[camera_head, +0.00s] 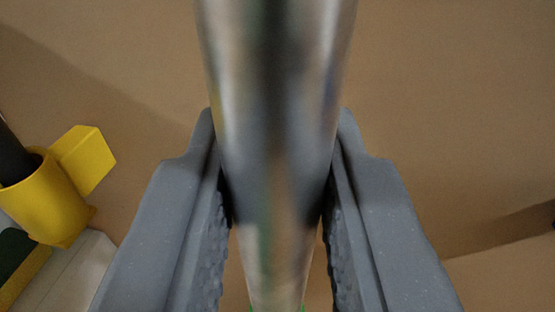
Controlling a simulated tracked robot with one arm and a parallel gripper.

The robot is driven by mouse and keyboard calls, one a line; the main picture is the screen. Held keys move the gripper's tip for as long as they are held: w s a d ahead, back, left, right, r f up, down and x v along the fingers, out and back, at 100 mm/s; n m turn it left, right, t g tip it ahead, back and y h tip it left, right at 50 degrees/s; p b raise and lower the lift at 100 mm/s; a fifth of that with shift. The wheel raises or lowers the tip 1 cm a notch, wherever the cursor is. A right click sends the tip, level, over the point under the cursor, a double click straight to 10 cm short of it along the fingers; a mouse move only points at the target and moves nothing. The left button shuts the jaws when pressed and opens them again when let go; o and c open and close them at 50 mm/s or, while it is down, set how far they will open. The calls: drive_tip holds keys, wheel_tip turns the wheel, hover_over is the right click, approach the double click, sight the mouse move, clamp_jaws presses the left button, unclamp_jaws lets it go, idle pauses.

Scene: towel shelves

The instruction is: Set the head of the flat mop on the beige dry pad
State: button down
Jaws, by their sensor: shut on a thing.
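A shiny metal pole, seemingly the handle of the flat mop (275,70), runs from the top edge down through the middle of the view. My gripper (275,185) is shut on this pole, with one grey finger pressed on each side. The pole narrows toward the bottom of the view, where a sliver of green shows at the edge. The mop head and the beige dry pad cannot be made out in this view.
At the left, a yellow round holder (45,205) with a yellow block (84,158) has a dark rod in it. A white edge (75,270) lies below it. The plain brown surface (450,90) at the right is clear, with a shadow low down.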

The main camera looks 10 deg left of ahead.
wheel_tip(320, 180, up, 7)
drive_tip(key=p, duration=0.7)
idle(0.7)
drive_tip(key=shift+s, duration=0.1)
drive_tip(key=s+a+p, duration=0.3)
drive_tip(key=s+p, duration=0.6)
drive_tip(key=s, duration=4)
drive_tip(key=shift+s+p, duration=0.4)
drive_tip(key=shift+d+f, duration=0.1)
